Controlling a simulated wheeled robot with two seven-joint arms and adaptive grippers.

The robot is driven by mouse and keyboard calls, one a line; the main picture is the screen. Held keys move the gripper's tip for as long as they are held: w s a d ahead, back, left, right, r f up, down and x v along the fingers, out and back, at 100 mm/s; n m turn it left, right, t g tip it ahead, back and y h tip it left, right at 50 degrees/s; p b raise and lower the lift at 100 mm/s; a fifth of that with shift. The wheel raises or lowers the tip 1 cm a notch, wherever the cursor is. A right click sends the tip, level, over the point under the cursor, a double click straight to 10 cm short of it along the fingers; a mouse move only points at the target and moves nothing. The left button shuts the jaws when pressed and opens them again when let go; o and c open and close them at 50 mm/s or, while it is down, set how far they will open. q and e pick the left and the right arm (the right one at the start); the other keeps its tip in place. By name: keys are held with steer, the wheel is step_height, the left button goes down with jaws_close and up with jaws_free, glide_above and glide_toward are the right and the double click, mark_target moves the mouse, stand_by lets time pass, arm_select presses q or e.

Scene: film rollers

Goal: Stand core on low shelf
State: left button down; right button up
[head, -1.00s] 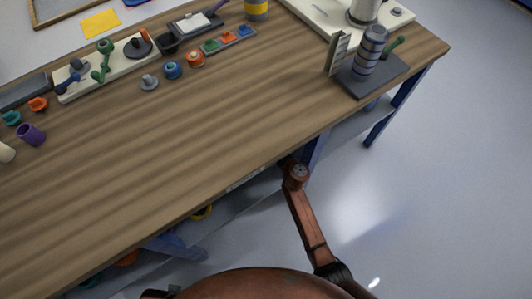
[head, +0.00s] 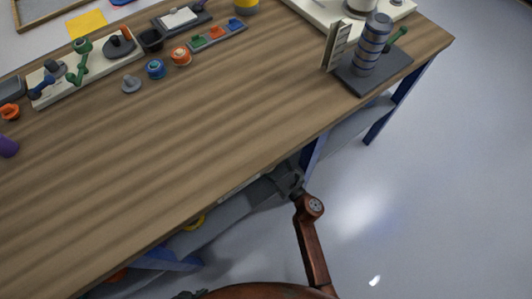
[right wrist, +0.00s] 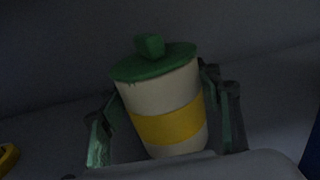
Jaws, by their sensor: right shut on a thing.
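The core, a white cylinder with a yellow band (right wrist: 178,126) and a green knobbed cap (right wrist: 152,66), shows in the right wrist view. It leans slightly in the picture. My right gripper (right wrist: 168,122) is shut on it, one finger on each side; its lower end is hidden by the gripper. In the head view my right arm reaches under the table's front edge, and the core is hidden there. The low shelf (head: 226,226) shows as a grey surface below the tabletop. Only a dark bit at the bottom edge may be my left gripper (head: 188,294); its jaws are unclear.
The wooden tabletop (head: 160,165) overhangs the shelf, with blue legs (head: 312,160) beside my arm. A yellow ring (head: 195,223) lies on the shelf; a yellow piece (right wrist: 8,158) shows at the wrist view's left edge. Open floor (head: 430,200) lies to the right.

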arm_select(q)
steer(key=shift+w+d+f, duration=0.1)
steer(key=shift+w, duration=0.05)
arm_select(e)
steer(key=shift+f, duration=0.1)
steer(key=o, duration=1.3)
arm_select(q)
steer(key=shift+w+d+f, duration=0.15)
steer(key=shift+f, duration=0.05)
steer(key=shift+r, duration=0.1)
arm_select(e)
steer(key=p+v, duration=0.3)
steer(key=v, duration=0.8)
steer(key=shift+s, duration=0.1)
arm_select(q)
steer(key=s+a+r+g+y, duration=0.1)
steer(key=s+a+r+g, duration=0.1)
steer(key=s+a+r, duration=0.2)
step_height(320, 180, up, 2)
steer(key=shift+s+a+r, duration=0.1)
steer(key=shift+s+a, duration=0.1)
steer(key=shift+s, duration=0.6)
arm_select(e)
steer(key=shift+s+d, duration=0.3)
